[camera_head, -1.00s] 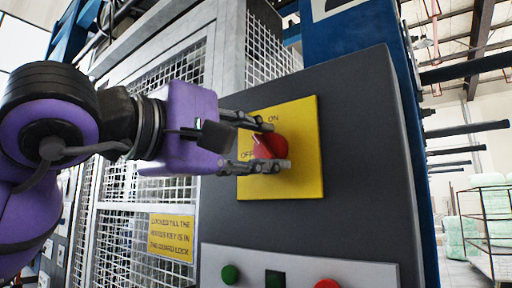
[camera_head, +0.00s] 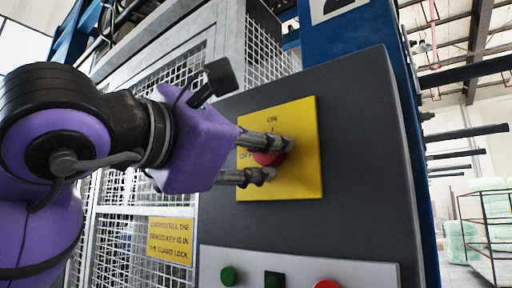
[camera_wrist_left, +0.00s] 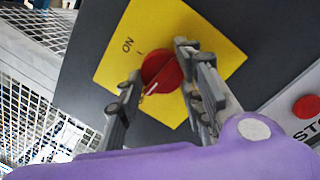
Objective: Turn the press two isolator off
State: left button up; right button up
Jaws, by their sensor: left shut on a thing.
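The red isolator knob (camera_head: 266,159) sits on a yellow plate (camera_head: 305,125) marked ON at the top and OFF at the left. My left gripper (camera_head: 278,161) is shut on the knob, one finger above and one below in the head view. In the left wrist view the knob (camera_wrist_left: 166,70) lies between the two fingers. Its white mark points to the lower left there, away from ON and roughly toward the OFF side. My right gripper is not in view.
The plate is on a dark grey panel (camera_head: 362,150). Below it, a light strip (camera_head: 300,265) carries a green button (camera_head: 229,275), a dark switch and a red button (camera_head: 326,285). A mesh guard (camera_head: 125,245) with a yellow sign (camera_head: 170,241) stands at the left.

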pick_arm(q)
jog(key=shift+s+a+r+n, duration=0.1)
jog(key=shift+a+r+n, duration=0.1)
jog(key=shift+r+n, duration=0.45)
jog(key=shift+f, duration=0.15)
jog(key=o, duration=1)
jog(key=shift+f, duration=0.15)
jog(key=shift+d+f, duration=0.1)
jog(key=shift+f, duration=0.05)
jog(key=v, duration=1.2)
jog(key=shift+s+d, duration=0.1)
jog(key=shift+d, duration=0.05)
